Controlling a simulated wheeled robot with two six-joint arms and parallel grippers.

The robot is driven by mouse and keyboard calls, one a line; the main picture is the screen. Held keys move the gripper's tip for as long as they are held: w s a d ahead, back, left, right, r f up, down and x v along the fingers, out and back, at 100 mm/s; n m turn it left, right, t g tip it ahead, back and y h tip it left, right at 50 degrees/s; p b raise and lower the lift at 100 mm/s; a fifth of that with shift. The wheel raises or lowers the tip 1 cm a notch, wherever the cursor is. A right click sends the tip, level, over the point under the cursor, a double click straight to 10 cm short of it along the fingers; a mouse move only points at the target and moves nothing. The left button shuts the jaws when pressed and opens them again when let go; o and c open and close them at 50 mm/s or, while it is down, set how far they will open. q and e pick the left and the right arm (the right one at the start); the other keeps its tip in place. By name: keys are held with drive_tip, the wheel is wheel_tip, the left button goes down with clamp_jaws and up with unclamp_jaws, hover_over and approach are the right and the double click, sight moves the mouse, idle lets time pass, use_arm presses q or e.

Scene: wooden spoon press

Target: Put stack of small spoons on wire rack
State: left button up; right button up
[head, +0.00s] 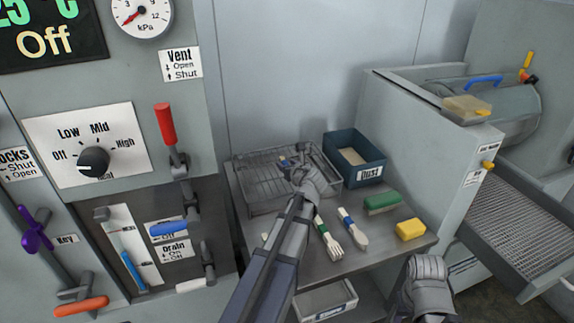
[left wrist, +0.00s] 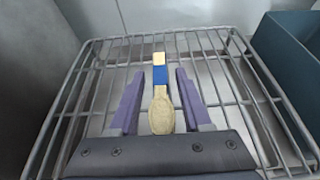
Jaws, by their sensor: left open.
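The wire rack (head: 258,184) stands at the back left of the small metal table; its bars also fill the left wrist view (left wrist: 88,85). The stack of small spoons (left wrist: 160,112), pale wood with a blue band, lies on the rack bars, bowl end towards me. I cannot tell how many spoons are in it. My left gripper (left wrist: 158,88) is open, with one purple finger on each side of the stack and visible gaps between. In the head view my left gripper (head: 300,165) is over the rack. My right gripper (head: 428,285) is low at the right, its fingers unclear.
A dark teal box labelled Dust (head: 355,160) stands right of the rack. A green-banded fork (head: 328,238), a blue-banded utensil (head: 352,230), a green block (head: 382,203) and a yellow block (head: 410,229) lie in front. A control panel with levers flanks the left.

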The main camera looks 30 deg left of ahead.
use_arm(q)
drive_tip(key=p+v, duration=0.3)
drive_tip(key=v, duration=0.7)
drive_tip(key=shift+r+p, duration=0.15)
drive_tip(key=shift+p, duration=0.15)
drive_tip(key=shift+v, duration=0.75)
use_arm(e)
drive_tip(key=shift+r, duration=2.2)
drive_tip(key=shift+c, duration=0.2)
